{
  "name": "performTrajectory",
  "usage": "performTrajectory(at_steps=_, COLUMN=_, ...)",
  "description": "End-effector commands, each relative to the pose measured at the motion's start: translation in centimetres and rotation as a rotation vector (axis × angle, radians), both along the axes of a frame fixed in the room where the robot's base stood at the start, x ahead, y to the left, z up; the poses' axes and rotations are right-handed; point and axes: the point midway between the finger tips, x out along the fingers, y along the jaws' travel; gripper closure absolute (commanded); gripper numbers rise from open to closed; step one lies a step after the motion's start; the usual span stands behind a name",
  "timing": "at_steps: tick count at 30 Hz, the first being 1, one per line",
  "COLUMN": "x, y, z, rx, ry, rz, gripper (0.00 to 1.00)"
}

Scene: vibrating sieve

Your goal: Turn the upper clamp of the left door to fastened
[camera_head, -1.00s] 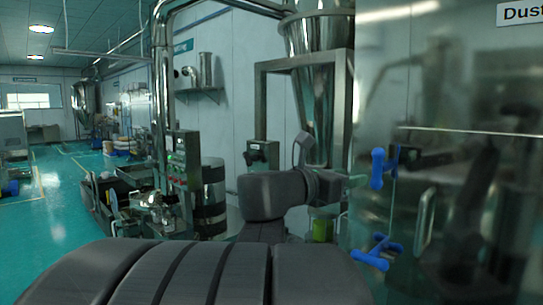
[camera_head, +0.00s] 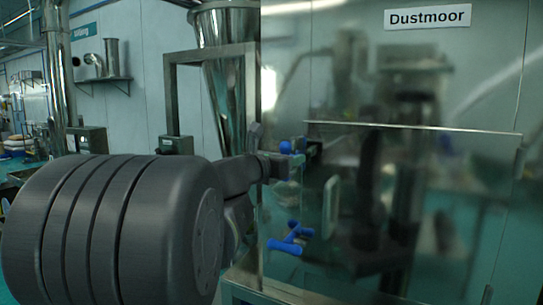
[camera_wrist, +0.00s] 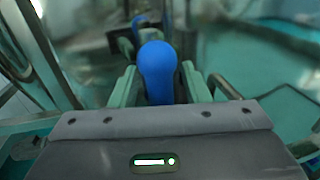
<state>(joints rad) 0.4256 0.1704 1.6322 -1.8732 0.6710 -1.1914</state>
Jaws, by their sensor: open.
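The upper clamp (camera_head: 286,147) has a blue handle at the left edge of the clear door (camera_head: 400,150). Its blue knob (camera_wrist: 157,66) also shows in the wrist view, pointing toward the camera. My gripper (camera_head: 292,163) is at this clamp in the head view and hides much of it. In the wrist view my gripper (camera_wrist: 160,88) is open, with one pale green finger on each side of the blue handle. Whether the fingers touch it I cannot tell. The handle's lower part is hidden behind my gripper's body.
A lower blue clamp (camera_head: 290,238) sits below on the same door edge. A pale upright door handle (camera_head: 331,210) stands to its right. A steel frame with a hopper (camera_head: 228,80) is behind on the left. A "Dustmoor" sign (camera_head: 427,17) hangs above.

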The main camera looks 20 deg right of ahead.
Motion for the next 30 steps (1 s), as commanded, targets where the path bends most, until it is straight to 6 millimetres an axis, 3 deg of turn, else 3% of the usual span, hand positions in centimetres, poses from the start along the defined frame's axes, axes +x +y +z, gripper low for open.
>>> performTrajectory(at_steps=11, x=0.37, y=-0.65, z=-0.06, rx=0.000, ry=0.001, rz=0.001, gripper=0.58)
performTrajectory(at_steps=18, x=0.33, y=-0.65, z=-0.06, rx=0.000, ry=0.001, rz=0.000, gripper=0.97)
performTrajectory(at_steps=30, x=0.24, y=-0.69, z=-0.24, rx=0.042, ry=-0.049, rz=-0.002, gripper=0.97)
